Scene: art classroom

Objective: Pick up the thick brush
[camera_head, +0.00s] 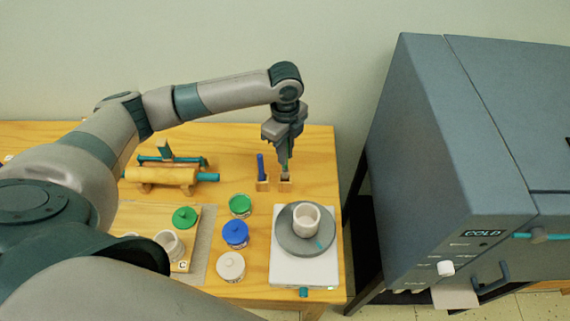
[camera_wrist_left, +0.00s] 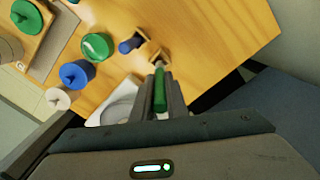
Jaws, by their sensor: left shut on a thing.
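My left gripper (camera_head: 286,150) points down above the right back part of the wooden table. It is shut on a green-handled brush (camera_wrist_left: 160,92), whose handle shows between the two fingers in the left wrist view. The brush's lower end is at a small wooden holder (camera_head: 286,187); I cannot tell whether it is clear of it. A blue-handled brush (camera_head: 261,166) stands upright in a second small wooden holder (camera_head: 262,186) just to the left, and also shows in the left wrist view (camera_wrist_left: 128,46). My right gripper is not in view.
In front are a green-lidded jar (camera_head: 240,206), a blue-lidded jar (camera_head: 235,233), a white-lidded jar (camera_head: 231,266) and a white scale (camera_head: 285,272) with a cup (camera_head: 306,219) on a grey disc. A wooden roller (camera_head: 160,176) lies left. A grey cabinet (camera_head: 440,150) stands right.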

